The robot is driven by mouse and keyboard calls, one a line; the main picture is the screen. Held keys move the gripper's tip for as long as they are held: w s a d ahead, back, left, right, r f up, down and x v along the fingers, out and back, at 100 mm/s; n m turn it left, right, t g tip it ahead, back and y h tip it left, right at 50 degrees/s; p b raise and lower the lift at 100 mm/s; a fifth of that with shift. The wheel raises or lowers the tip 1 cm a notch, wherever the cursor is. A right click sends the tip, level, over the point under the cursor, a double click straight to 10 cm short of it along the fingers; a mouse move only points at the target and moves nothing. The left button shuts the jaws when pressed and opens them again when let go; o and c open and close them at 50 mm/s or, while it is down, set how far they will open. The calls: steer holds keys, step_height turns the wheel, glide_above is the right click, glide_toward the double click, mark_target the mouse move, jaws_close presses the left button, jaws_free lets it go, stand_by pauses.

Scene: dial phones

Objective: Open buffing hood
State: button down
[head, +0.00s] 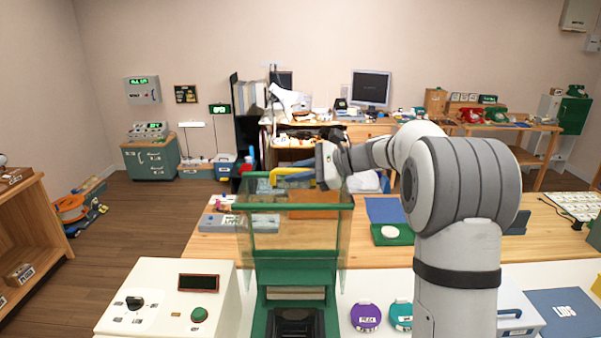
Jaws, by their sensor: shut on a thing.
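The buffing hood (294,240) is a clear, green-tinted panel in the middle of the head view. It stands above a green machine body (262,285) with a dark opening at the bottom. A yellow handle (279,172) shows at the hood's top edge. My gripper (312,176) reaches in from the right at that height and is shut on the handle. The fingertips are small here, and their exact contact is hard to make out.
A white control box (165,300) with a black knob and green button stands left of the machine. Purple (366,317) and teal (400,316) round things lie to the right. A wooden table (540,240) stands behind. Open floor (130,235) lies at left.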

steer(key=shift+s+a+r, duration=0.15)
steer(key=shift+a, duration=0.2)
steer(key=c, duration=1.8)
jaws_free()
steer(key=shift+c, duration=0.2)
steer(key=shift+o, duration=1.4)
steer(key=shift+a, duration=0.3)
steer(key=shift+o, duration=0.8)
steer(key=shift+s+d, duration=0.1)
steer(key=shift+d, duration=0.35)
steer(key=shift+a, duration=0.1)
